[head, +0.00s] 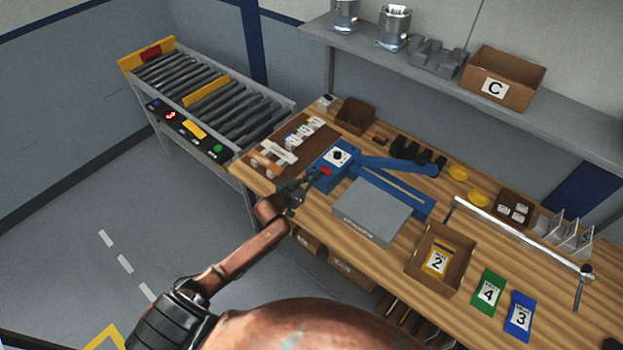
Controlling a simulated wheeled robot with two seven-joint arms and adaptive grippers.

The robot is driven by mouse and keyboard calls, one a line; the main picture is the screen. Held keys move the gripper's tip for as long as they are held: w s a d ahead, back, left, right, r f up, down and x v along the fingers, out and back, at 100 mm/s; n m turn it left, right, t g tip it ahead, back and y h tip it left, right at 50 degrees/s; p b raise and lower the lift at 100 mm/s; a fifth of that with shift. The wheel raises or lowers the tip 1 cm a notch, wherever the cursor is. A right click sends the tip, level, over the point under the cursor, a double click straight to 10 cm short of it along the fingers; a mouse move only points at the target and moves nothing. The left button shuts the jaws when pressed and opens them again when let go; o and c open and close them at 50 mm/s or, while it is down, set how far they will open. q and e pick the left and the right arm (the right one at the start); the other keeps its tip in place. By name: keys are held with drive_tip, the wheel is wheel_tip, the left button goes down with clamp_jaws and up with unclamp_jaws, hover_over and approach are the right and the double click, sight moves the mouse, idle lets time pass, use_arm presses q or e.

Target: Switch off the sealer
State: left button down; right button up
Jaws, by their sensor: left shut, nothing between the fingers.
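The sealer (393,166) is a blue bench device on the wooden workbench, with a long blue arm reaching to the right. Its control end carries a white dial plate with a black knob (337,156) and a red switch (326,171). My left gripper (313,178) is shut and empty, with its dark fingertips right beside the red switch. I cannot tell whether they touch it, nor which way the switch is set. A grey block or plate (371,211) stands against the front of the sealer. My right gripper is not in view.
Left of the sealer lies a brown mat (264,170) with small white items. An open cardboard box (415,279) holds a yellow packet marked 2; green and blue packets lie to its right. A roller conveyor (205,90) stands left of the bench; a shelf (440,72) runs behind.

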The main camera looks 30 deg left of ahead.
use_arm(q)
drive_tip(key=v, duration=0.3)
drive_tip(key=shift+d+r, duration=0.1)
drive_tip(key=shift+d, duration=0.05)
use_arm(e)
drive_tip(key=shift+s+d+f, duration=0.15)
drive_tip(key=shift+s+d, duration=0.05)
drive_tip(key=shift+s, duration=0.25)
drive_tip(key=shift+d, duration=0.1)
